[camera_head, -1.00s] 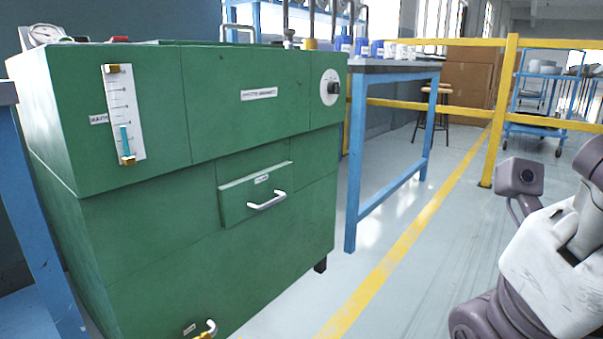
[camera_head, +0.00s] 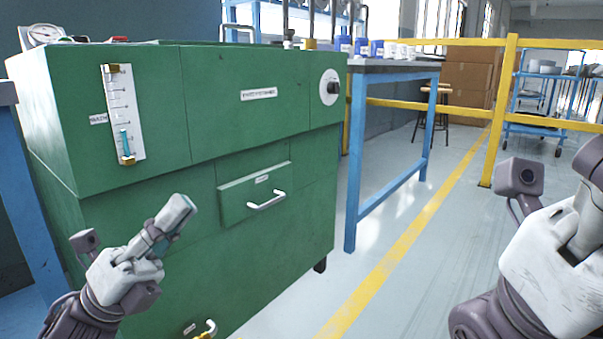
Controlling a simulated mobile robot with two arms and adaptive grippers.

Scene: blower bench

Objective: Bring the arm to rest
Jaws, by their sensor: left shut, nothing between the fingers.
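My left gripper (camera_head: 182,212) is in the lower left, in front of the green cabinet (camera_head: 250,195). Its fingers are shut with nothing between them and point up and to the right. I cannot tell whether it touches the cabinet. It appears left of the drawer with the white handle (camera_head: 267,201). My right gripper (camera_head: 588,222) is at the right edge, over the floor in the picture. Its fingers are partly cut off by the frame, so I cannot tell whether they are open or shut.
A blue-legged bench (camera_head: 400,68) stands behind the cabinet. A yellow railing (camera_head: 500,110) and a blue cart (camera_head: 535,125) are farther back. A brass valve (camera_head: 207,331) sticks out low on the cabinet. The grey floor (camera_head: 400,270) between the arms is clear.

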